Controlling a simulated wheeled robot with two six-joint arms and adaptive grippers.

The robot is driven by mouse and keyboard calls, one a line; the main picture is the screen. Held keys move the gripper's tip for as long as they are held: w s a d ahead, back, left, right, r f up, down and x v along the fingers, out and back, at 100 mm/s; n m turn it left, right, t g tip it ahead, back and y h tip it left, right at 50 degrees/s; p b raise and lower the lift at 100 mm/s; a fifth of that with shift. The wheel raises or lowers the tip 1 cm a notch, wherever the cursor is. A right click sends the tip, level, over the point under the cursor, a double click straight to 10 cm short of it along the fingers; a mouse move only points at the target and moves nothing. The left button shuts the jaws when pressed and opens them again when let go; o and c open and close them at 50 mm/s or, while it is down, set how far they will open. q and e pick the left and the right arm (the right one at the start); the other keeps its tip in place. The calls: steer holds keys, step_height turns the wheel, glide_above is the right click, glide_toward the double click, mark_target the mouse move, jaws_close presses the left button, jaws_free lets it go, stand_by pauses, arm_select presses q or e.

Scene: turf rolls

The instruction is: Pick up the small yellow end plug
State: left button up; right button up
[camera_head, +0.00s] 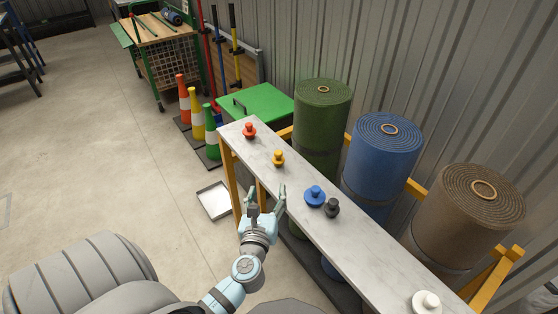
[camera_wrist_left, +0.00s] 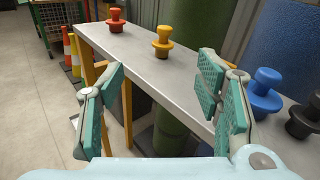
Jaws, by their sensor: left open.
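The small yellow end plug (camera_head: 278,158) stands upright on the narrow pale shelf (camera_head: 345,235). In the left wrist view the yellow plug (camera_wrist_left: 162,42) is beyond my fingers, a little right of the middle between them. My left gripper (camera_head: 266,194) is open and empty at the shelf's near edge, short of the yellow plug. In the left wrist view its two fingers (camera_wrist_left: 160,100) are spread wide with nothing between them. My right gripper is in neither view.
An orange-red plug (camera_head: 249,131) stands beyond the yellow one. A blue plug (camera_head: 315,196) and a dark grey plug (camera_head: 332,208) stand right of my left gripper, and a white plug (camera_head: 427,302) nearer. Green (camera_head: 322,125), blue (camera_head: 380,160) and brown (camera_head: 462,220) turf rolls stand behind the shelf.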

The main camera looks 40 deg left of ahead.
mark_target(278, 158)
arm_select(q)
steer(key=shift+m+t, duration=0.3)
steer(key=shift+m, duration=0.6)
steer(key=b+x, duration=0.1)
steer(key=x, duration=0.8)
steer(key=b+x, duration=0.1)
steer(key=x, duration=0.4)
steer(key=shift+w+f+b, duration=0.3)
steer(key=shift+b, duration=0.05)
steer(key=shift+w, duration=0.15)
jaws_close()
